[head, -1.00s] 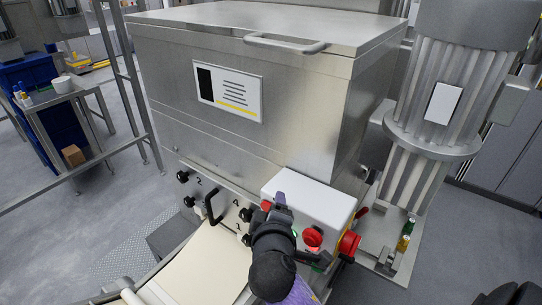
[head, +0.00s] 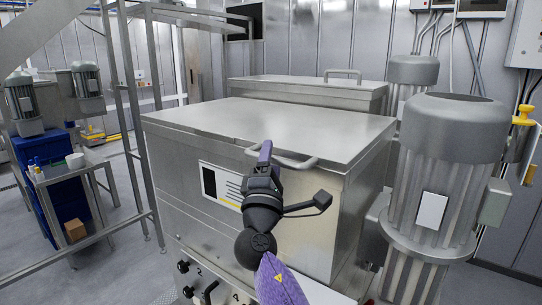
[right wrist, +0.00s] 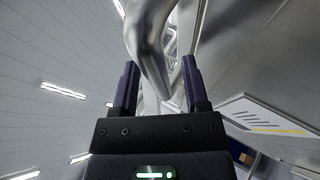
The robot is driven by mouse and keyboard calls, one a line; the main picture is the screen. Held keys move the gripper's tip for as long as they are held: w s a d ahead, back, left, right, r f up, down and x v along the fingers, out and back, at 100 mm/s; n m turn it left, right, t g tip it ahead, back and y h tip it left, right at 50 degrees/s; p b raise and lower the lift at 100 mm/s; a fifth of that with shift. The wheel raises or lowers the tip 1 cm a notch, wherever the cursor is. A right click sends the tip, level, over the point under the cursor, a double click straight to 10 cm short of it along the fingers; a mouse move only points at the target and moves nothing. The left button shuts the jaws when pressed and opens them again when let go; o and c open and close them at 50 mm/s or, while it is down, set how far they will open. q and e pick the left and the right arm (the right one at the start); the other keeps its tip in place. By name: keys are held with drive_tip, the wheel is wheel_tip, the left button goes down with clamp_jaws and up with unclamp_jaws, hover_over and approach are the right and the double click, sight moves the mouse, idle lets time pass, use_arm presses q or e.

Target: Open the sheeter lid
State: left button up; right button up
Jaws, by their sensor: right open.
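The sheeter lid (head: 240,122) is a flat steel cover lying closed on the big steel box of the sheeter (head: 290,225). Its bar handle (head: 304,164) is on the front edge. The handle also shows in the right wrist view (right wrist: 149,50), large and close, reaching in between the two fingers. My right gripper (head: 266,153) is at the left part of the handle, its purple fingers open on either side of the bar in the right wrist view (right wrist: 158,70). Whether a finger touches the bar cannot be told. My left gripper is in neither current view.
A large ribbed motor (head: 447,160) stands close on the right of the box. A second steel box (head: 310,93) with a handle is behind the lid. A metal frame (head: 128,110) and a small cart (head: 75,172) are on the left. Space above the lid is clear.

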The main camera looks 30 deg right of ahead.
clamp_jaws()
idle(1.4)
